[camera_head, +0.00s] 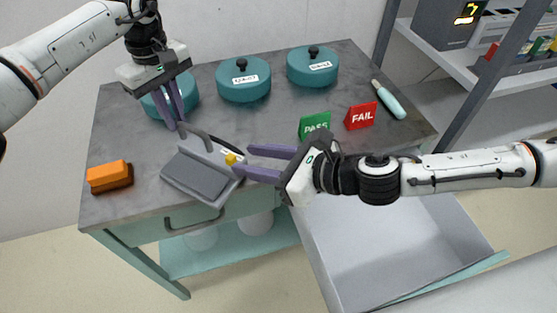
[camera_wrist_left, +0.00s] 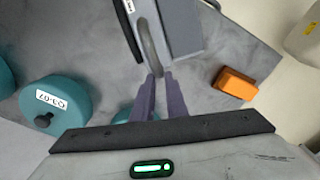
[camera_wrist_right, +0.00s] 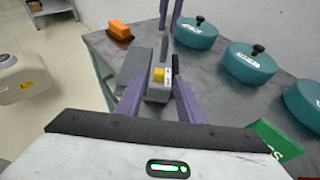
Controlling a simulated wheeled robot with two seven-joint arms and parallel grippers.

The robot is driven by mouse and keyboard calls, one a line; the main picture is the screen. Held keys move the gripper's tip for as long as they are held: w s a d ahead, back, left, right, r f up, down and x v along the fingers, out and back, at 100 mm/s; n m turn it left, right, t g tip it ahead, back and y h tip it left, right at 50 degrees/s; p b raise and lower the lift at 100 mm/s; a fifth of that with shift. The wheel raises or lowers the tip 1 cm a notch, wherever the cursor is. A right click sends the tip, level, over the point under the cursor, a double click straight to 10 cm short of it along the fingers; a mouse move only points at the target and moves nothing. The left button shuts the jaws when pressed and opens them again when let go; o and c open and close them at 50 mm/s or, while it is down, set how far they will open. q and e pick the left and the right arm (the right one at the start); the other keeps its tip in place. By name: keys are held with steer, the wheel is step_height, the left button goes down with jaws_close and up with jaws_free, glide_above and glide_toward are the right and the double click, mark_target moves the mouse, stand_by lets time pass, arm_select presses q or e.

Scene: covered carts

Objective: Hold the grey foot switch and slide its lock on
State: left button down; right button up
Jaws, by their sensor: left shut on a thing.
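The grey foot switch (camera_head: 195,178) is at the front edge of the cart top; I cannot tell whether it rests there or is raised a little. My left gripper (camera_head: 179,122) is shut on its dark curved handle, which shows in the left wrist view (camera_wrist_left: 149,48). The yellow lock slider (camera_head: 231,158) sits on the side of the switch facing my right gripper. My right gripper (camera_head: 243,160) is open, with its fingers on either side of the slider's end of the switch. In the right wrist view the slider (camera_wrist_right: 158,75) shows between the fingers, without clear contact.
An orange block (camera_head: 109,176) lies left of the switch. Several teal lidded pots (camera_head: 243,80) stand along the back. A green PASS sign (camera_head: 314,124), a red FAIL sign (camera_head: 361,116) and a teal-handled tool (camera_head: 389,100) are at right. An open grey drawer (camera_head: 390,240) juts out in front.

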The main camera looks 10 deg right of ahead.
steer(key=v, duration=0.8)
steer(key=shift+s+d, duration=0.1)
arm_select(q)
steer(key=c, duration=1.7)
jaws_free()
